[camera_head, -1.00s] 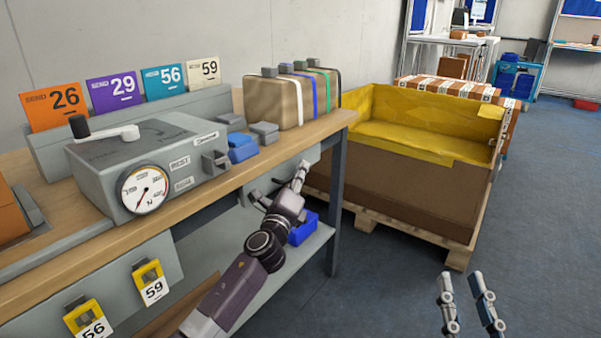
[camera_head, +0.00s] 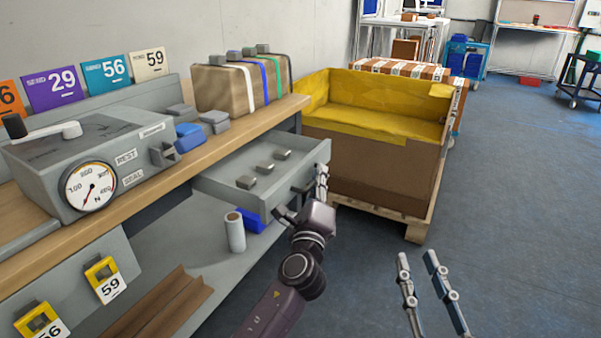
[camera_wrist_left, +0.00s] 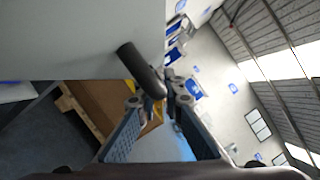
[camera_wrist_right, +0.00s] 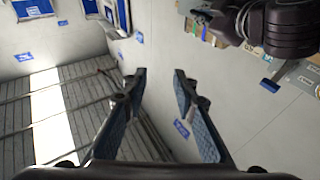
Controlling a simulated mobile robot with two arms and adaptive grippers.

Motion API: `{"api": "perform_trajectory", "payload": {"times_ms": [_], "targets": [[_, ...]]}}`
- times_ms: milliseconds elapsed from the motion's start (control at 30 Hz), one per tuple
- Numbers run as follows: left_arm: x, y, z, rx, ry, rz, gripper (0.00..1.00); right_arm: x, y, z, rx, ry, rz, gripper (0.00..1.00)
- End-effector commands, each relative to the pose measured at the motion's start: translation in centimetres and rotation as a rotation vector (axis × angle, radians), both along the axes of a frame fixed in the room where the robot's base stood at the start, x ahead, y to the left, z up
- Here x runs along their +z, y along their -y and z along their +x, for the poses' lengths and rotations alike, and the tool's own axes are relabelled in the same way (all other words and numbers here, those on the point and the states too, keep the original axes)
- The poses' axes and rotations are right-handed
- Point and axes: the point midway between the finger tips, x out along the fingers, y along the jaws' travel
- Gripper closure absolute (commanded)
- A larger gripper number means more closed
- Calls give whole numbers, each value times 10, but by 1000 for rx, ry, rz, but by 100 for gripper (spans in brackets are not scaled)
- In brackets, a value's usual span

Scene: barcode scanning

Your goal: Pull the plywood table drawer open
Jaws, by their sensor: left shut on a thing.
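The handle (camera_wrist_left: 140,70) shows in the left wrist view between the fingertips (camera_wrist_left: 160,95), against the pale drawer front. My right gripper (camera_head: 425,262) is open and empty over the floor at the lower right; its spread fingers (camera_wrist_right: 158,80) also show in the right wrist view.
A cardboard crate (camera_head: 370,170) with yellow lining stands on a pallet right behind the drawer. A grey scale box (camera_head: 95,155) and a wrapped parcel (camera_head: 215,88) are on the table. A white roll (camera_head: 235,232) and a blue bin (camera_head: 250,220) are on the lower shelf.

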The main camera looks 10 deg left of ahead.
Motion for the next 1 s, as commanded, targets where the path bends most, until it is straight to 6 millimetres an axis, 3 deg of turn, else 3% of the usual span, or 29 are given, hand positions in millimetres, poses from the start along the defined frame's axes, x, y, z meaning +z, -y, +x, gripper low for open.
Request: {"api": "perform_trajectory", "payload": {"times_ms": [200, 600, 633, 700, 1000], "targets": [[-2, 14, -5, 2, -3, 1, 100, 7, 0, -2, 1, 34, 9, 74], [-2, 16, -6, 2, -3, 1, 100, 12, -1, -2, 3, 49, 14, 74], [-2, 16, -6, 2, -3, 1, 91, 12, -1, -2, 3, 49, 14, 74], [-2, 16, -6, 2, -3, 1, 84, 12, -1, -2, 3, 49, 14, 74], [-1, 16, -7, 1, -2, 1, 84, 8, -2, -3, 6, 38, 12, 74]]}}
